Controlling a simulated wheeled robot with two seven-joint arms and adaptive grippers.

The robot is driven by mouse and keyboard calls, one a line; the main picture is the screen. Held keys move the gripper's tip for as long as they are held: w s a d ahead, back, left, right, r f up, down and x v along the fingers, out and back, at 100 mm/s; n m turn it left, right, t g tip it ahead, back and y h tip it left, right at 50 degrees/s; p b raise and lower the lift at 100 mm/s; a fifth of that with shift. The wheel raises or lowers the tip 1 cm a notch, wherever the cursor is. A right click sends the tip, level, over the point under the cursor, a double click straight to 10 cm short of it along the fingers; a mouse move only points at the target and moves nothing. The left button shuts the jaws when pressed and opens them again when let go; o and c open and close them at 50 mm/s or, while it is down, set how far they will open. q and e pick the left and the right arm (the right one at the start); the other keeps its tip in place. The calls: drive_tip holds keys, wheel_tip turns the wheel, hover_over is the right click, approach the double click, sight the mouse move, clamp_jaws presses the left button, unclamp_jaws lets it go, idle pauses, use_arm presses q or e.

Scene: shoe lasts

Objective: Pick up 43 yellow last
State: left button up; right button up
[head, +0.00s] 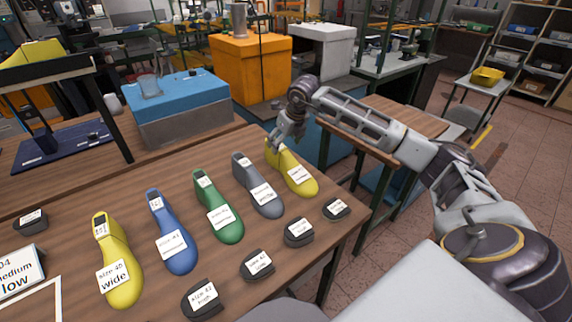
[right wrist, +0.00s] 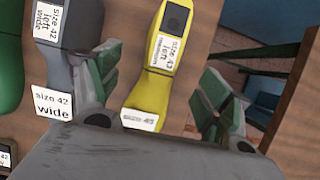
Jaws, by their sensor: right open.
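The size 43 yellow last (head: 298,178) lies at the right end of the row of lasts, near the table's right edge. In the right wrist view the yellow last (right wrist: 154,75) shows labels reading "size 43 left". My right gripper (head: 282,138) is at the heel end of this last in the head view. In the right wrist view my right gripper (right wrist: 160,98) is open, with one green-padded finger on each side of the yellow last. Whether the fingers touch it I cannot tell. My left gripper is not in view.
A grey size 42 last (head: 258,187) lies close on the left of the yellow one. Green (head: 219,210), blue (head: 172,235) and another yellow last (head: 117,265) follow leftward. Several dark labelled blocks, one here (head: 299,232), lie along the front. The table edge is close on the right.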

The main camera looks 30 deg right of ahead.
sight(282, 148)
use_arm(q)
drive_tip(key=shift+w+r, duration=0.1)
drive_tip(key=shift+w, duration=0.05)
use_arm(e)
drive_tip(key=shift+x, duration=2.05)
drive_tip(key=shift+f, duration=0.15)
drive_tip(key=x, duration=0.4)
drive_tip(key=shift+s+d+f+p, duration=0.1)
drive_tip(key=shift+s+d+p, duration=0.15)
drive_tip(key=shift+p, duration=0.15)
drive_tip(key=shift+w+f, duration=0.2)
drive_tip(key=shift+f, duration=0.2)
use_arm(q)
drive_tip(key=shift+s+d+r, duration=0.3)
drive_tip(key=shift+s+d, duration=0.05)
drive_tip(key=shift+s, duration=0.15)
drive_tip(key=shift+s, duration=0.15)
